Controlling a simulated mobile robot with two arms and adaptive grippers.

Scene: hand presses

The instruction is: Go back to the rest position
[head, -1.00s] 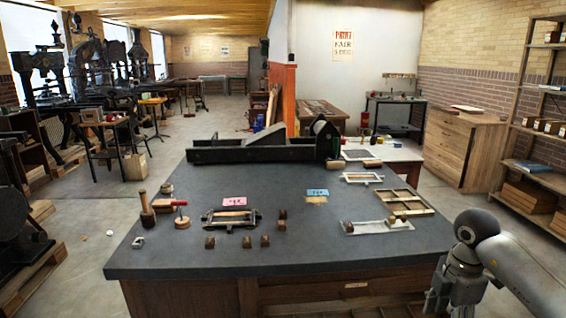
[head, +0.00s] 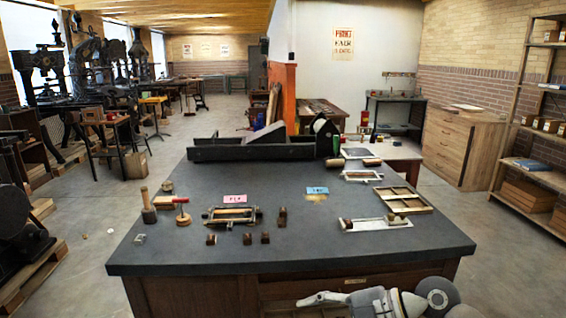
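My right gripper (head: 322,298) is low at the bottom of the head view, in front of the dark table's (head: 330,237) near edge and below its top. It points left and lies nearly level. Its fingers show side-on as one tapered shape, so I cannot tell whether they are open or shut. I see nothing held in it. My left gripper and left arm are not in view.
On the table stand a mallet (head: 148,207), a red-handled tool (head: 182,212), a clamped frame (head: 232,216), several small brown blocks, a light tray (head: 376,225) and a wooden frame (head: 404,200). A long dark press bed (head: 225,154) lies along the back edge.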

